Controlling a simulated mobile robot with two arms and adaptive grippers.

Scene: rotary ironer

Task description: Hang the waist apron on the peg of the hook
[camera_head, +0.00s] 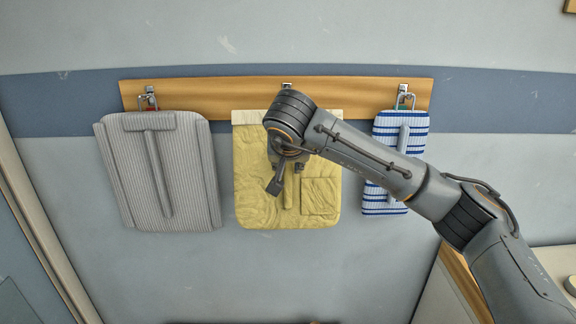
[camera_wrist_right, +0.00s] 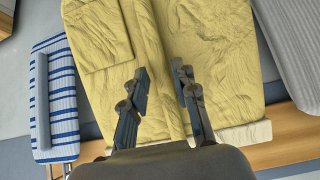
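The waist apron (camera_head: 319,213) is pale yellow with a cream waistband (camera_head: 325,114) and a square pocket. It hangs flat against the wall at the middle of the wooden rail. The hook (camera_head: 287,86) shows just above its waistband; my arm is close by, and I cannot tell whether the apron is on the peg. My right gripper (camera_head: 286,178) is in front of the apron. In the right wrist view, its fingers (camera_wrist_right: 162,76) stand on either side of a raised upright strip on the apron. I cannot tell whether they press on it. My left gripper is not in view.
The wooden rail (camera_head: 210,91) runs along the wall. A grey striped cloth item (camera_head: 190,180) hangs at its left, and a blue-and-white striped one (camera_head: 382,188) at its right, partly behind my right arm. The wall below is clear.

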